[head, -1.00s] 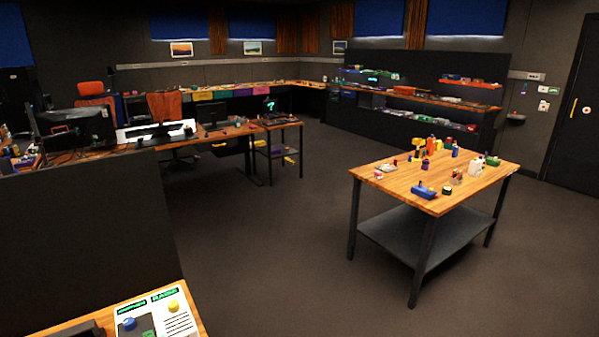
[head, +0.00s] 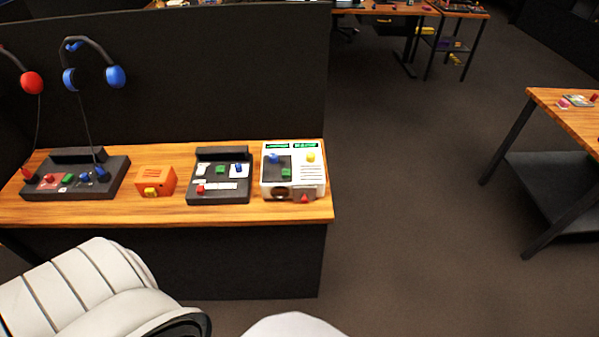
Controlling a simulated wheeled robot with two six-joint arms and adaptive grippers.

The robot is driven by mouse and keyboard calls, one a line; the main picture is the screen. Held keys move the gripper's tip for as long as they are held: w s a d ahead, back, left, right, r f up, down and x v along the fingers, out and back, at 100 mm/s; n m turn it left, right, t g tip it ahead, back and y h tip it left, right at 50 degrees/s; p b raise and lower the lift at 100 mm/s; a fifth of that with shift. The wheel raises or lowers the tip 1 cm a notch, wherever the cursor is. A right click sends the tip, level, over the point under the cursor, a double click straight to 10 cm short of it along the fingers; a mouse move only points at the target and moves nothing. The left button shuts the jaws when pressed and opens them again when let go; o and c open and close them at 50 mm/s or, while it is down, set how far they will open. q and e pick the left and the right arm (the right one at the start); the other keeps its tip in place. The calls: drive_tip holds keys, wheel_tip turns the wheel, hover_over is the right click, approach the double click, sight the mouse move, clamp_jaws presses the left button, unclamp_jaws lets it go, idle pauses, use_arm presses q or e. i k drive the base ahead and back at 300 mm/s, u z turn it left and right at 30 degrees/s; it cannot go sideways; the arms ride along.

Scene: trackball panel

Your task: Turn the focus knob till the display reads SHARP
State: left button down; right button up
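The white panel (head: 313,181) stands at the right end of a wooden desk. Two small displays with green text, a left one (head: 277,146) and a right one (head: 305,145), sit along its top edge; the lettering is too small to read. A blue knob (head: 273,158) is at its upper left and a yellow knob (head: 311,157) at its upper right. A green piece (head: 286,172) sits on a dark area between them, and a red piece (head: 305,198) is at the front. I cannot tell which knob is for focus. Neither gripper is in view.
The wooden desk (head: 233,212) also bears a dark console (head: 218,188), an orange box (head: 156,180) and a larger dark console with headsets (head: 80,180). A dark partition (head: 180,75) rises behind. A white ribbed, chair-like form (head: 85,290) is in front. Floor right of the desk is clear.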

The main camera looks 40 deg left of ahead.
sight(272, 157)
drive_tip(key=u, duration=1.35)
